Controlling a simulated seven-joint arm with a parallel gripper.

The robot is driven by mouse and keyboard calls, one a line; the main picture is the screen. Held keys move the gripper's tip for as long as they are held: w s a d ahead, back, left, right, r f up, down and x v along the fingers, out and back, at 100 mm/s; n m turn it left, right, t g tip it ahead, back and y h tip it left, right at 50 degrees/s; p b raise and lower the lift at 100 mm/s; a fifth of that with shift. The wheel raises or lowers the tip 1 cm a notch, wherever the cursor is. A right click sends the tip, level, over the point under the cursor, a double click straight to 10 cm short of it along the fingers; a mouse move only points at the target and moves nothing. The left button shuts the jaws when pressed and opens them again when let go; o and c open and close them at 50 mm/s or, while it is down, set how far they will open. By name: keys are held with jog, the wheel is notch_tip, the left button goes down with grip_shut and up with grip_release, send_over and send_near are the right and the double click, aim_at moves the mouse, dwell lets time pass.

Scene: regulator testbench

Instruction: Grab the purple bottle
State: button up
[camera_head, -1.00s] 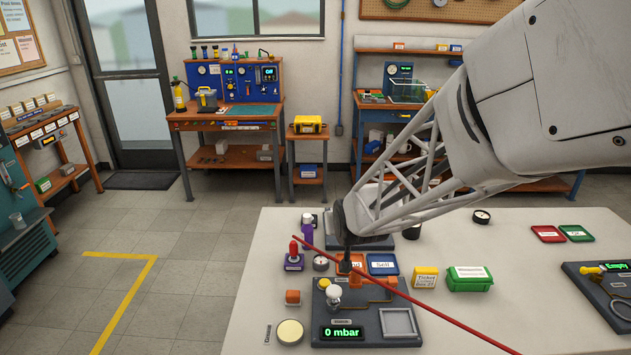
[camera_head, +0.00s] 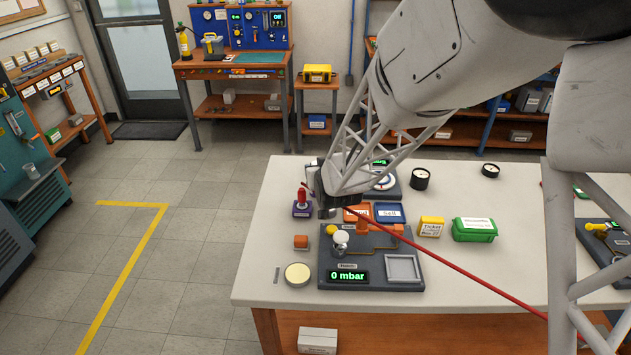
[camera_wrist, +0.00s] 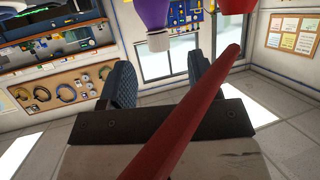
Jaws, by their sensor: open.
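The purple bottle (camera_wrist: 152,14) shows at the top edge of the wrist view, its white cap (camera_wrist: 158,42) pointing down in that picture. It lies just beyond the fingertips, roughly in line with the gap between them. My gripper (camera_wrist: 160,75) is open, with two dark ribbed fingers and nothing held between them. In the head view, my gripper (camera_head: 325,204) is low over the table's left part, beside a red-topped item (camera_head: 302,198) on a purple base. There I cannot make out the purple bottle; the gripper and arm cover that area.
A long red rod or line (camera_head: 470,276) runs from the gripper across the table. Near the gripper are the orange tray, blue Sell tray (camera_head: 389,213), yellow ticket box (camera_head: 431,227), green box (camera_head: 474,230) and 0 mbar panel (camera_head: 372,282).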

jog(key=shift+x, duration=1.25)
jog(key=shift+x, duration=2.6)
jog(key=shift+d, duration=0.1)
grip_shut()
